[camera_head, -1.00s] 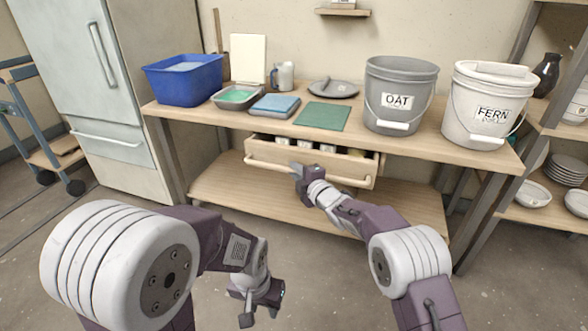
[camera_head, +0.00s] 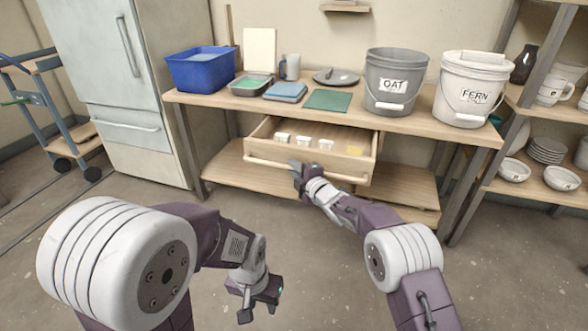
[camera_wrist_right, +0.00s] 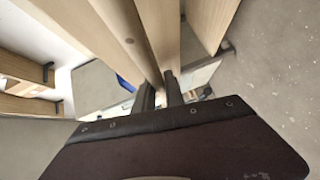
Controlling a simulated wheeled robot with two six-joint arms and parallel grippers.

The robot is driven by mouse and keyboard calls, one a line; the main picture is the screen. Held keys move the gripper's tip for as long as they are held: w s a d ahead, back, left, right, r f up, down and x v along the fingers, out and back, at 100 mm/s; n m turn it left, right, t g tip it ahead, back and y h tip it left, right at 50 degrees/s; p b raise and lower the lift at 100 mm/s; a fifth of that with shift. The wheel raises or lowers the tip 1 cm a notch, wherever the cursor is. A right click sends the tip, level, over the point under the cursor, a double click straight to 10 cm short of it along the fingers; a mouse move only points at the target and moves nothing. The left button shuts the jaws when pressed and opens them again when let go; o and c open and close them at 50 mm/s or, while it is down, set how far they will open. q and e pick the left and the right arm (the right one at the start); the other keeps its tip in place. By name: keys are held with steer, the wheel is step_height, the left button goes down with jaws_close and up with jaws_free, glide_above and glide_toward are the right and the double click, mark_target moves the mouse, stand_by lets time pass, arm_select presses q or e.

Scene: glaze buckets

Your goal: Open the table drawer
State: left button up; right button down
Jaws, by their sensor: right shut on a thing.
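The wooden table drawer (camera_head: 268,142) hangs under the tabletop and stands pulled out, with several small white containers and a yellow item inside. Its long bar handle (camera_head: 270,168) runs along the front. My right gripper (camera_head: 297,170) is at the middle of the handle and is shut on it. In the right wrist view, the two fingers (camera_wrist_right: 160,98) close around the wooden bar (camera_wrist_right: 131,40). My left gripper (camera_head: 258,304) hangs low in front of the table, away from the drawer, with its fingers apart and nothing between them.
On the table (camera_head: 215,103) stand a blue tub (camera_head: 200,72), a grey OAT bucket (camera_head: 393,85) and a white FERN bucket (camera_head: 468,90). A fridge (camera_head: 125,90) is at the left, shelves with dishes (camera_head: 548,150) at the right. The floor in front is open.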

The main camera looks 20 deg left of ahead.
steer(key=c, duration=1.4)
jaws_free()
steer(key=shift+d, duration=0.1)
steer(key=shift+s+d+r+p, duration=0.15)
steer(key=shift+s+d+p, duration=0.1)
steer(key=shift+s+p, duration=0.05)
steer(key=f+p+v, duration=0.1)
steer(key=p+v, duration=0.2)
steer(key=v, duration=0.5)
steer(key=shift+r, duration=0.4)
steer(key=shift+s, duration=0.1)
